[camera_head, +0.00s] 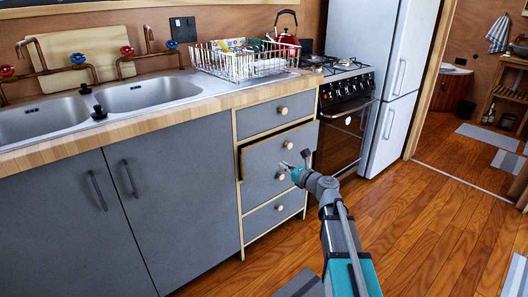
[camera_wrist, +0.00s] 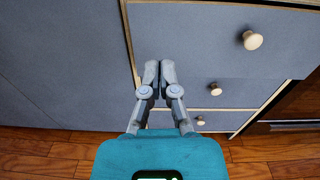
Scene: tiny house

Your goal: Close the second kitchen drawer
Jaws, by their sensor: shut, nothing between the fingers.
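The second kitchen drawer (camera_head: 262,156) has a grey front with a cream edge, below the top drawer (camera_head: 262,119). It stands out a little from the cabinet, with a dark gap along its top and left edge. Its round wooden knob (camera_head: 288,145) is visible; the wrist view also shows the drawer front (camera_wrist: 200,35) and a knob (camera_wrist: 252,40). My gripper (camera_wrist: 159,70) is shut and empty, in front of the drawer stack near its left edge. In the head view my gripper (camera_head: 297,161) overlaps the drawer front. I cannot tell if it touches.
Lower knobs (camera_head: 280,207) show on the stack. Grey cupboard doors (camera_head: 75,225) are left, a black oven (camera_head: 345,130) and white fridge (camera_head: 395,85) right. A dish rack (camera_head: 240,65) stands on the counter.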

